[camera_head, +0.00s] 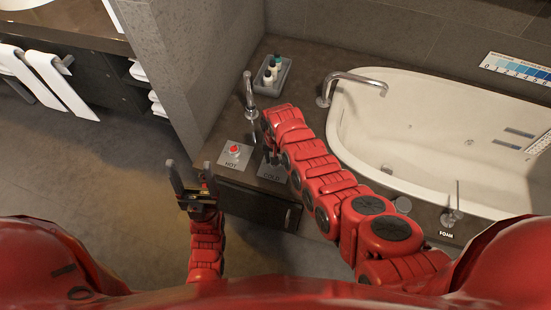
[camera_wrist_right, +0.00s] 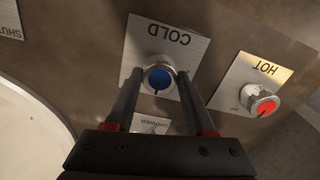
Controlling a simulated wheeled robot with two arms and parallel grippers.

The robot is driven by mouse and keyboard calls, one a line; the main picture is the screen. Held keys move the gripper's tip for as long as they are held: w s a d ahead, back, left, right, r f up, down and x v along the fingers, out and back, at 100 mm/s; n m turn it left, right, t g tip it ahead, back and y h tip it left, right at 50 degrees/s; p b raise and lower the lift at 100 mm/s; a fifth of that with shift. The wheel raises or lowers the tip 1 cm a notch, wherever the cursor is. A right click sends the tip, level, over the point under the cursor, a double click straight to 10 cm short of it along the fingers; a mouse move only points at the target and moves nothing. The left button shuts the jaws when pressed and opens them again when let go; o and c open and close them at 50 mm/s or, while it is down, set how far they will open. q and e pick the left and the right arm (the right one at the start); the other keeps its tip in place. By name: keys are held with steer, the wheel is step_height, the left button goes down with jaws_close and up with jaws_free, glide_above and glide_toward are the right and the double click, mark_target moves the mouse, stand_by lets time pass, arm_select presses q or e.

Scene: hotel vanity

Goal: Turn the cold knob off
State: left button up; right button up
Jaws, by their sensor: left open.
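The cold knob (camera_wrist_right: 160,79) is round with a blue cap and a silver rim, on a white plate (camera_wrist_right: 195,45) marked COLD. In the right wrist view my right gripper (camera_wrist_right: 159,77) is open, its two dark fingers on either side of the knob; whether they touch it is unclear. In the head view the cold plate (camera_head: 271,170) shows beside my right arm, which hides the knob. My left gripper (camera_head: 191,182) is open and empty, left of the counter and apart from the knobs.
The red hot knob (camera_head: 234,149) is close by on its own plate. A faucet (camera_head: 249,95), a tray with small bottles (camera_head: 285,78) and the tub spout (camera_head: 350,80) stand behind. The bathtub (camera_head: 345,125) is to the right. The floor at left is clear.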

steer(key=o, duration=0.4)
steer(key=shift+r, duration=0.1)
step_height(320, 180, up, 17)
steer(key=p, duration=0.3)
steer(key=shift+r, duration=0.15)
stand_by(0.5)
